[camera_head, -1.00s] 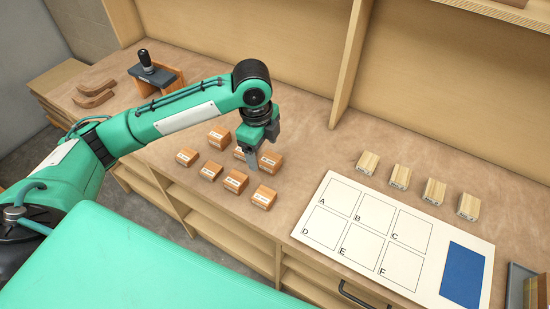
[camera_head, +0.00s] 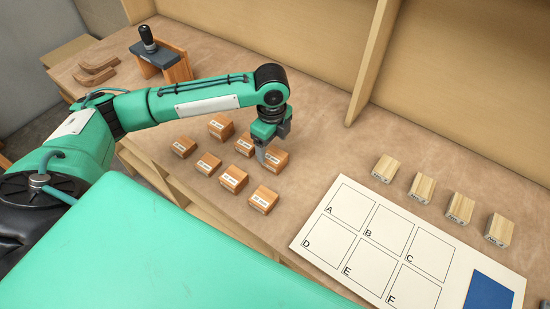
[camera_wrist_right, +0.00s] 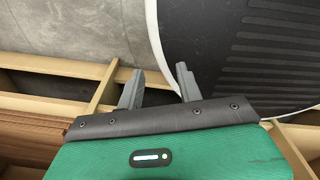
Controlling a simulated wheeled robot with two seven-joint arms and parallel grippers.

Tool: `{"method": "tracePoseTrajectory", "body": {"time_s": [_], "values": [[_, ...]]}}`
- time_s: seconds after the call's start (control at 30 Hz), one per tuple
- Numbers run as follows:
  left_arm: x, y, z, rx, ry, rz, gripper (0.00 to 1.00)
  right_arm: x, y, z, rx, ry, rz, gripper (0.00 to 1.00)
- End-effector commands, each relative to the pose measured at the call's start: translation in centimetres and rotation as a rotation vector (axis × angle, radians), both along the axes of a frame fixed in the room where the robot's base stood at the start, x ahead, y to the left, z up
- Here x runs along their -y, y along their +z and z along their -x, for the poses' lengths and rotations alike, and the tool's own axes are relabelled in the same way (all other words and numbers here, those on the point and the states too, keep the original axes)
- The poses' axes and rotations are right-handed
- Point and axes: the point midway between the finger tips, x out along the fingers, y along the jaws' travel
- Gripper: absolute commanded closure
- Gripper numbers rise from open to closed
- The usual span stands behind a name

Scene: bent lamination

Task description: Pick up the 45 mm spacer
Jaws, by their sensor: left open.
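Several small orange-brown wooden spacer blocks with white labels stand in a loose cluster on the bench, such as the front-right block (camera_head: 263,200), the front-middle block (camera_head: 233,179) and the back block (camera_head: 221,126). The labels are too small to read, so I cannot tell which is the 45 mm spacer. My left gripper (camera_head: 262,156) is open and points down at the left side of the rightmost block (camera_head: 276,161), partly covering it. Whether it touches that block is unclear. My right gripper (camera_wrist_right: 158,88) is open and empty in the right wrist view, away from the spacers.
A white board (camera_head: 317,232) with squares marked A to F and a blue patch (camera_head: 489,293) lies right of the cluster. Several paler wooden blocks (camera_head: 421,187) stand in a row behind it. A black-handled tool (camera_head: 148,42) on a wooden stand and curved wooden pieces (camera_head: 97,76) are back left.

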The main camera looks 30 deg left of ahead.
Motion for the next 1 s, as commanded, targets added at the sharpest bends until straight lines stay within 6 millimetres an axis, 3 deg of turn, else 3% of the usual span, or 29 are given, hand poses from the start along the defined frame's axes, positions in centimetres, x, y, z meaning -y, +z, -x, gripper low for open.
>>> {"method": "tracePoseTrajectory", "body": {"time_s": [0.2,0.43,0.7,0.73,0.9,1.0], "values": [[0.1,-1.9,0.2,-0.004,0.0,-0.002,0.24,-0.4,1.0,-2.1,0.028,-0.001,-0.005,0.64],[0.2,-5.1,0.3,-0.002,0.001,-0.001,0.24,-0.3,1.6,-1.4,0.019,-0.001,-0.004,0.64],[0.2,-5.5,0.3,0.0,0.0,-0.001,0.24,-0.2,1.5,-0.5,0.008,-0.001,-0.003,0.64],[0.2,-5.5,0.3,0.0,0.0,-0.001,0.26,-0.2,1.5,-0.5,0.008,-0.001,-0.003,0.64],[0.2,-5.5,0.3,0.0,0.0,-0.001,0.59,0.0,1.5,-0.7,0.01,0.0,-0.001,0.64],[0.2,-5.5,0.3,0.0,0.0,-0.001,0.74,0.1,1.5,-0.8,0.011,0.0,0.0,0.64]]}}
